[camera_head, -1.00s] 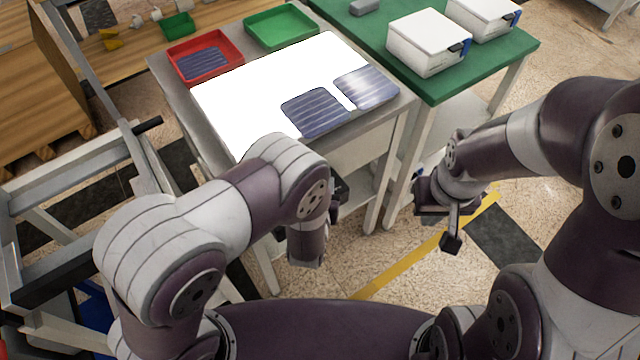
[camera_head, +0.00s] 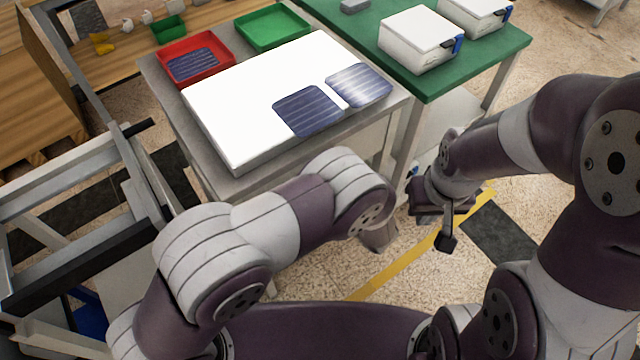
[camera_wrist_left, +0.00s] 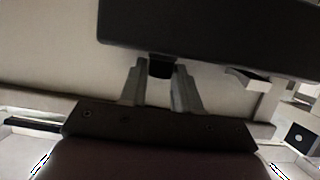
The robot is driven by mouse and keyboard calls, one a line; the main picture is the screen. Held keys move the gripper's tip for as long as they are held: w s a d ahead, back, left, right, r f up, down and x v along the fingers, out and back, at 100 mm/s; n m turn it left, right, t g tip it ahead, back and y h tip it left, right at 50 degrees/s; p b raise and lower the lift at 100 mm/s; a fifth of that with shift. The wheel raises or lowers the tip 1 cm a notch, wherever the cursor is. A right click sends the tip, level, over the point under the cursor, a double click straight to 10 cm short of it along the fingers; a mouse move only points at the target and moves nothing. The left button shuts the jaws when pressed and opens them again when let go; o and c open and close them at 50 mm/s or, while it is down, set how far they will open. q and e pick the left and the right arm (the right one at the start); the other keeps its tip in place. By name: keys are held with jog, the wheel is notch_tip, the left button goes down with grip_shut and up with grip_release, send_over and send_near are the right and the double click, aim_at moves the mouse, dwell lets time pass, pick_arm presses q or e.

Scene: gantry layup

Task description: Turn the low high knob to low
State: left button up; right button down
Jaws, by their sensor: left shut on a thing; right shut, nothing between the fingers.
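The low high knob appears to be the small dark piece (camera_wrist_left: 160,70) between my left gripper's fingers (camera_wrist_left: 160,85) in the left wrist view. The gripper is shut on it, just below a wide dark panel (camera_wrist_left: 215,28). No low or high marking is readable, so I cannot tell the knob's setting from it. In the head view my left arm hides the knob and the left fingers. The white light table (camera_head: 250,100) shows clear edges. My right gripper (camera_head: 446,238) is shut and empty, over the floor right of the bench.
Two dark blue striped sheets (camera_head: 309,111) (camera_head: 358,85) lie on the light table. A red tray (camera_head: 222,47) and a green tray (camera_head: 285,38) stand behind it. White boxes (camera_head: 418,40) stand on the green table (camera_head: 460,72) at the right.

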dwell(0.6)
pick_arm(q)
jog(key=o, duration=0.8)
jog(key=shift+c, duration=0.2)
jog(key=shift+w+y, duration=0.1)
jog(key=shift+y, duration=0.2)
pick_arm(e)
jog(key=shift+w, duration=0.1)
